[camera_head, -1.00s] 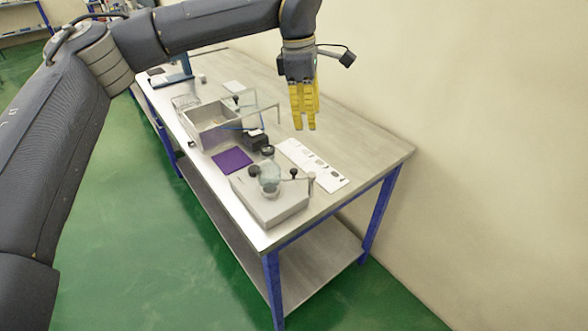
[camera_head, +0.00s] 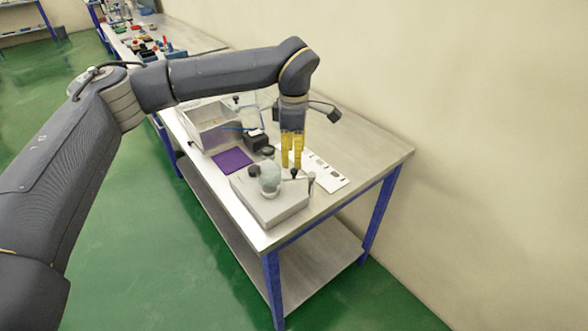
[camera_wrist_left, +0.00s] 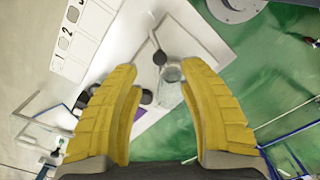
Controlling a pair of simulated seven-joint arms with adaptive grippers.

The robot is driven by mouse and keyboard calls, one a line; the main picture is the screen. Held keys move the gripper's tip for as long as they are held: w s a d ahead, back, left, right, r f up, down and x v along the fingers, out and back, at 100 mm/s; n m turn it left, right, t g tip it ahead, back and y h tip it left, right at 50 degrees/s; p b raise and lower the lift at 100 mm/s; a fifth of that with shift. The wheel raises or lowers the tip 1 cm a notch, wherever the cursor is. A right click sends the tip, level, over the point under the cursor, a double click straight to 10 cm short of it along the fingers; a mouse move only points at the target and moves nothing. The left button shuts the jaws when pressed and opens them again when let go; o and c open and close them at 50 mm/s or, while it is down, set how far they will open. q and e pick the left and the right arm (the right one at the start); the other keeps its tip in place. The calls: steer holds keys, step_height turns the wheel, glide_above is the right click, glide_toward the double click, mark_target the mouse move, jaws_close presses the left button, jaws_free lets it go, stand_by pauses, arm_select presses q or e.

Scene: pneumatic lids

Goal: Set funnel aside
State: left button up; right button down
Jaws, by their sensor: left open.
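A grey box (camera_head: 262,207) stands at the near end of the bench. On it is a round glass vessel (camera_head: 270,180), with dark knobs beside it. A small pale tapered piece (camera_head: 312,183) stands upright by a thin arm at the box's right; I cannot tell whether it is the funnel. My left gripper (camera_head: 292,166) points down above the back of the box, open and empty. In the left wrist view the yellow fingers (camera_wrist_left: 160,70) are spread, and the glass vessel (camera_wrist_left: 170,94) shows between them. My right gripper is out of view.
A purple mat (camera_head: 232,160) lies left of the box. A grey open bin (camera_head: 203,132) and a black block (camera_head: 255,141) stand behind. A white marked strip (camera_head: 330,177) lies at the right. The bench's right part (camera_head: 370,155) is bare.

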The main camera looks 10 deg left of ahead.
mark_target(294, 170)
arm_select(q)
steer(key=shift+f, duration=2.8)
steer(key=shift+o, duration=0.2)
jaws_close()
